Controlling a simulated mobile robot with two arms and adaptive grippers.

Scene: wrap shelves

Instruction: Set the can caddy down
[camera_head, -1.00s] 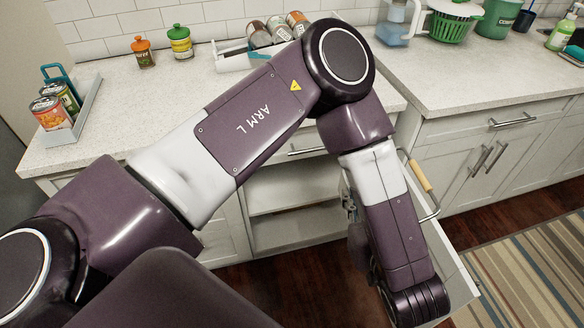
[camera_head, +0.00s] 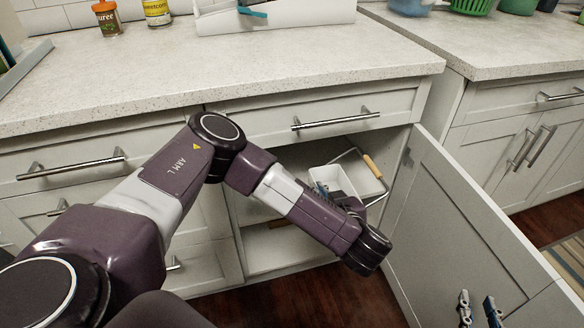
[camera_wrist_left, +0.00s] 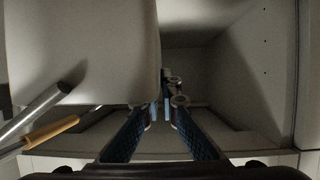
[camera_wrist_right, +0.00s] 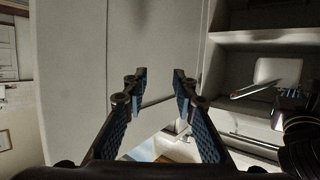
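The can caddy (camera_head: 350,184) is a white open box with a wire bail and a wooden grip. It is inside the open cabinet in the head view. It fills the upper left of the left wrist view (camera_wrist_left: 80,50) and shows small in the right wrist view (camera_wrist_right: 280,72). Whether the caddy's base touches the shelf is hidden. My right gripper (camera_wrist_right: 160,82) is open and empty, in front of the cabinet door.
The cabinet door (camera_head: 440,210) stands open at the right. A drawer (camera_head: 300,118) is shut above the opening. A lower shelf (camera_head: 280,245) lies beneath the caddy. An orange-lidded jar (camera_head: 107,18), a yellow jar (camera_head: 156,12) and a white container (camera_head: 290,15) stand on the counter.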

